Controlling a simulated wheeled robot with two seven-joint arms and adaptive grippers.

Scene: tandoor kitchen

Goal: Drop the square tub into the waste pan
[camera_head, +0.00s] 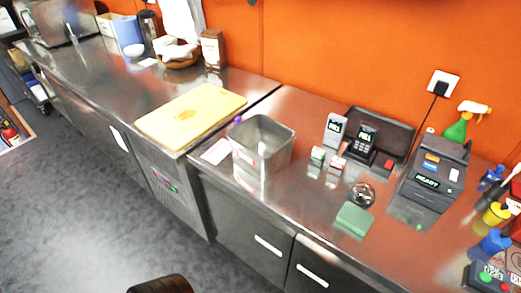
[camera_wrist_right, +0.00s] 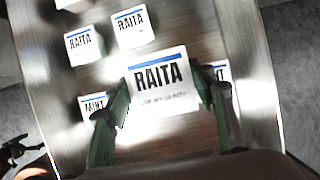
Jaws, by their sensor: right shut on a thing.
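In the right wrist view, my right gripper (camera_wrist_right: 160,108) has its green fingers on both sides of a white square tub (camera_wrist_right: 158,82) marked RAITA, with a blue stripe, and is shut on it. The tub looks larger than the tubs around it and partly covers one behind; its height above the metal surface is hard to judge. In the head view, an open steel pan (camera_head: 250,163), which looks like the waste pan, stands on the counter right of the cutting board. Neither gripper shows in the head view.
In the wrist view, other RAITA tubs (camera_wrist_right: 83,45) and MINT tubs (camera_wrist_right: 95,105) sit on a metal surface (camera_wrist_right: 195,30). In the head view, a yellow board (camera_head: 190,115), a card terminal (camera_head: 362,142) and a printer (camera_head: 432,177) stand near the pan.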

